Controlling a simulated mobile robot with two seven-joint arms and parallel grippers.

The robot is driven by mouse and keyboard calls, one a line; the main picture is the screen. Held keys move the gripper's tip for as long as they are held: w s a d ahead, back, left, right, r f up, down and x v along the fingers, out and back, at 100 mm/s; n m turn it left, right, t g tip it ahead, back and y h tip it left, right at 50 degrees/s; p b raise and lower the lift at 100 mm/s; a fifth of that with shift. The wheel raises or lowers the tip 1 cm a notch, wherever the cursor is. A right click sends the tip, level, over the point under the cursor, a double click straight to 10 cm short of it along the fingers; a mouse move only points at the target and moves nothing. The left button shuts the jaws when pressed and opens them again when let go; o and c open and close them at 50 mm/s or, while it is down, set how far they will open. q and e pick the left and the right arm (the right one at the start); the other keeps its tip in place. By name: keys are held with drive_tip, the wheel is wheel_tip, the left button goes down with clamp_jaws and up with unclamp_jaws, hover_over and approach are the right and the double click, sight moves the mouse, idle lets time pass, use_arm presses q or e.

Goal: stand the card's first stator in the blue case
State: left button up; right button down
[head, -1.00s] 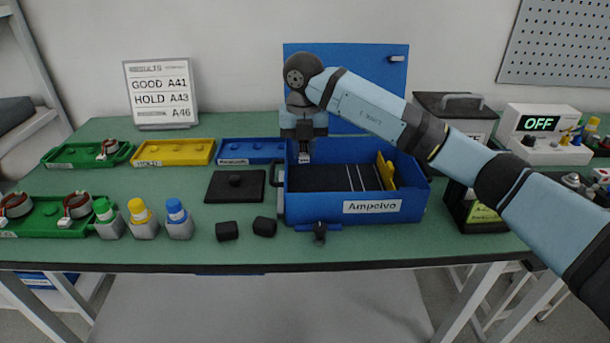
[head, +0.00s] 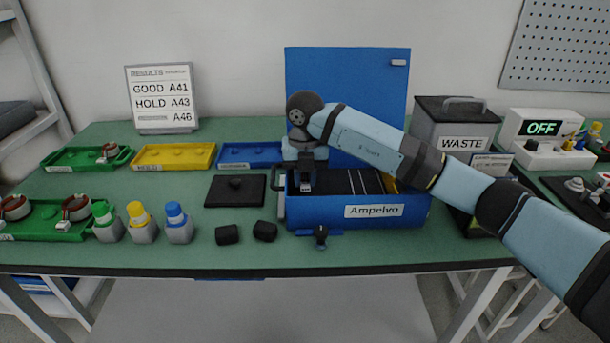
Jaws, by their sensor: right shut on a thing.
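The blue case (head: 300,215) marked "Ampelvo" stands at the middle of the table with its lid (head: 350,75) upright behind. Its dark inside shows thin pale divider lines. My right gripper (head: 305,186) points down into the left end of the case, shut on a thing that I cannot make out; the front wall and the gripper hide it. The card (head: 162,98) reads GOOD A41, HOLD A43 and A46, its last label too small to read. Stators with copper windings sit in green trays: two at the near left (head: 15,208) (head: 77,207), one farther back (head: 109,152). My left gripper is out of view.
Yellow (head: 175,157) and blue (head: 250,154) trays look empty. Green, yellow and blue-capped bottles (head: 142,226), a black plate (head: 235,191) and two black blocks (head: 228,235) lie left of the case. A waste bin (head: 450,125) and a device reading OFF (head: 542,128) stand right.

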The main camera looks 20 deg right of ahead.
sight(305, 180)
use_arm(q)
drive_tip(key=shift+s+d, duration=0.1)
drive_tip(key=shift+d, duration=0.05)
use_arm(e)
drive_tip(key=shift+f, duration=0.35)
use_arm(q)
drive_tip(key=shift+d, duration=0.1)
use_arm(e)
drive_tip(key=c, duration=1)
unclamp_jaws()
drive_tip(key=shift+r, duration=0.25)
wheel_tip(305, 180, up, 8)
drive_tip(key=shift+p, duration=0.9)
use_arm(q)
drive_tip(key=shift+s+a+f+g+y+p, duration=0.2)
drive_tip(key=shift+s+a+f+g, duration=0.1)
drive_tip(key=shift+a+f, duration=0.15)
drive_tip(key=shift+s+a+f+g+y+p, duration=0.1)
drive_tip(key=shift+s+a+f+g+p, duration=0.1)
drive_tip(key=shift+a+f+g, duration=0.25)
use_arm(e)
wheel_tip(305, 180, up, 5)
drive_tip(key=shift+s+f, duration=0.1)
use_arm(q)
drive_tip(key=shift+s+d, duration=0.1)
use_arm(e)
drive_tip(key=shift+f, duration=0.1)
